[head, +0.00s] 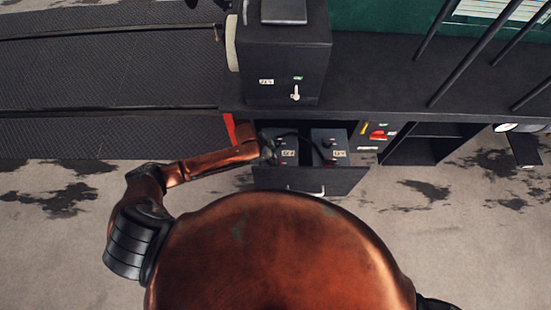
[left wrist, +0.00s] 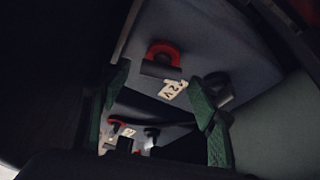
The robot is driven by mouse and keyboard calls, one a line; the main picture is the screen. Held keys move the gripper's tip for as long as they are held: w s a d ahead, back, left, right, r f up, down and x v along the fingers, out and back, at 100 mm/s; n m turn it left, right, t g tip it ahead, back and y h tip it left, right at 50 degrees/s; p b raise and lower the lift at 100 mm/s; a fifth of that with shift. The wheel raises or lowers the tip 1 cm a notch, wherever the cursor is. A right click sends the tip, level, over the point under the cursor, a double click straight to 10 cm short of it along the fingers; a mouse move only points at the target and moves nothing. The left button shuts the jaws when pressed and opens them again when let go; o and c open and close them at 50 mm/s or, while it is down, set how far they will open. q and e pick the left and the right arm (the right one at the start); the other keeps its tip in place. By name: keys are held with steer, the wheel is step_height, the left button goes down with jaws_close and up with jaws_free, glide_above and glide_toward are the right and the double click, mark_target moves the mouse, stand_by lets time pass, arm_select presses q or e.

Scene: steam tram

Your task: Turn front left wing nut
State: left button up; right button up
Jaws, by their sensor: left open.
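Two dark batteries sit side by side in an open drawer (head: 310,180): a left battery (head: 288,160) and a right battery (head: 328,136). My left gripper (head: 271,146) reaches in over the left battery, partly covering it. In the left wrist view its green fingers (left wrist: 161,78) are spread apart with nothing clearly between them. Beyond the tips are a battery face with a 12V label (left wrist: 173,89), a red terminal piece (left wrist: 163,52) and a black terminal piece (left wrist: 218,88). Another red terminal (left wrist: 121,125) shows lower down. I cannot make out the wing nut clearly. My right gripper is out of view.
A black control box (head: 285,60) with a small white lever stands above the drawer. A panel with a red switch (head: 378,135) and an open compartment (head: 425,145) are to the right. Black poles (head: 475,55) rise at the right. The stained floor (head: 440,220) is open.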

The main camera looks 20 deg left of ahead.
arm_select(q)
steer(key=shift+w+d+f, duration=0.1)
steer(key=shift+d+f, duration=0.1)
steer(key=shift+f, duration=0.4)
steer(key=shift+c, duration=0.7)
steer(key=c, duration=1)
